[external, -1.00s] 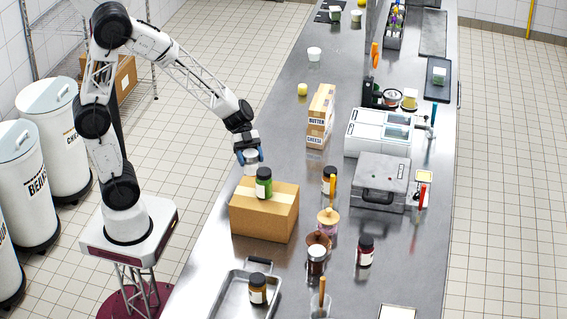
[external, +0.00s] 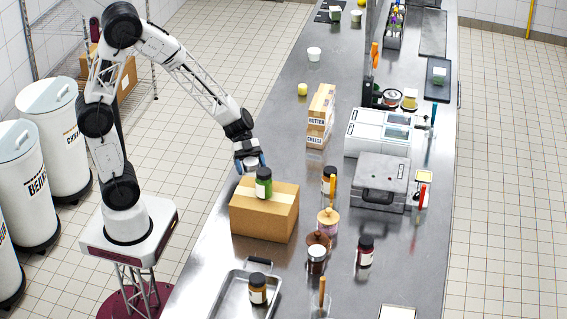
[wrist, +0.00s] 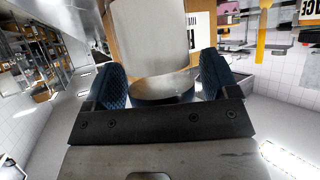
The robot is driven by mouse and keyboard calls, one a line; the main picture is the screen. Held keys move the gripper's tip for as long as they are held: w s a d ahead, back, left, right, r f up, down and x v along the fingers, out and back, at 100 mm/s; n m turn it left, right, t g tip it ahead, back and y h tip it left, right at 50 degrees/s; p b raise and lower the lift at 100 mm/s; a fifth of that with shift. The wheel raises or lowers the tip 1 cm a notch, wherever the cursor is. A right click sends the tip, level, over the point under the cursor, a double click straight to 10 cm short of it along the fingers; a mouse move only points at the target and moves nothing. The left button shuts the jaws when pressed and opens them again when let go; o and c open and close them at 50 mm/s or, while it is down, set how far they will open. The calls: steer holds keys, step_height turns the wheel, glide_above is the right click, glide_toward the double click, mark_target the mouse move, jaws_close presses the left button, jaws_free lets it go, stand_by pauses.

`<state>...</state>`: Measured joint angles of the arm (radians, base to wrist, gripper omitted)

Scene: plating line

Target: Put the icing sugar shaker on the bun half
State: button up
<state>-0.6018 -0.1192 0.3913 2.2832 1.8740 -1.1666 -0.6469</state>
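A pale grey-white cylinder with a metallic end, which looks like the icing sugar shaker (wrist: 152,40), is between the two blue fingers of my gripper (wrist: 165,82) in the wrist view. The fingers appear closed against its sides. In the external view my gripper (external: 249,162) is low, just behind the cardboard box and the green-labelled jar, which hide most of what it holds. I cannot make out the bun half in either view.
The cardboard box (external: 263,218) stands close in front of my gripper, with a green-labelled jar (external: 264,184) on top. Several jars stand to its right. A metal tray (external: 235,295) holds a dark jar (external: 258,289). The counter behind the box, towards the yellow item (external: 302,90), is mostly clear.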

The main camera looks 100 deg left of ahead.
steer(key=shift+o, duration=0.4)
steer(key=shift+r, duration=0.2)
steer(key=v, duration=1.2)
stand_by(0.8)
steer(key=w+d+r+n+t+y, duration=0.55)
steer(key=w+r+y, duration=0.4)
steer(key=y, duration=0.25)
steer(key=s+d+n+g+h, duration=0.1)
steer(key=s+d+n+g, duration=0.1)
steer(key=s+d+g, duration=0.3)
steer(key=s+d+f+n+g+h, duration=0.1)
steer(key=s+d+n+g, duration=0.2)
steer(key=s+d, duration=1)
steer(key=s+g, duration=0.1)
steer(key=s, duration=0.3)
steer(key=shift+s+g, duration=0.35)
steer(key=shift+d+f+n, duration=0.1)
steer(key=shift+n, duration=0.15)
